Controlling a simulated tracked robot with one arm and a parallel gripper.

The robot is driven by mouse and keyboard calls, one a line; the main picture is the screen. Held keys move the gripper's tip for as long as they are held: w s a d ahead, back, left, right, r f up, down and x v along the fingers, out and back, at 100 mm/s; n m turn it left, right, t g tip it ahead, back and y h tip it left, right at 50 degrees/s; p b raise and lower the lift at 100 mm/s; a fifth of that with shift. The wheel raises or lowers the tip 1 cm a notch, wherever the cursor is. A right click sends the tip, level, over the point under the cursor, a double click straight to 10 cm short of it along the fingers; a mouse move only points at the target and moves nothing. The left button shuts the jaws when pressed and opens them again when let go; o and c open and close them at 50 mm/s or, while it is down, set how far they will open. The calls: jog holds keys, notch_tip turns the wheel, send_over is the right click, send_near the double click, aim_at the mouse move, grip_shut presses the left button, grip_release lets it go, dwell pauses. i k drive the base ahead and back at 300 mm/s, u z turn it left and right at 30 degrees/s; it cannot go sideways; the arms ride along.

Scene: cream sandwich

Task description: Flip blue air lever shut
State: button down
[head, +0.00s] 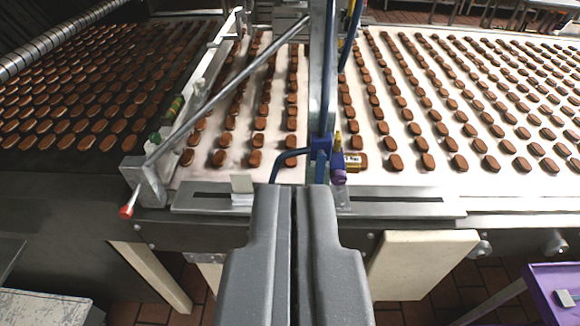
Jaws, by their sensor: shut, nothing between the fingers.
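My gripper (294,188) is shut and empty, its two grey fingers pointing forward at the bottom centre of the head view. Just beyond the fingertips is a blue air fitting (320,148) with blue hoses, on an upright post at the conveyor's near edge. A small purple piece (338,177) hangs at its right, below a yellow tip (338,140). Which blue part is the lever, and how it is turned, I cannot tell. The fingertips look near the fitting and slightly left of it; contact is not clear.
A white conveyor (370,120) carries many brown biscuits, with a dark belt (70,130) at left. A metal rod with a red end (127,211) slants across the left. A steel edge plate (400,205) lies in front. A purple table (545,285) stands at lower right.

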aim_at(320, 172)
jog(key=i, duration=0.9)
jog(key=z, duration=0.05)
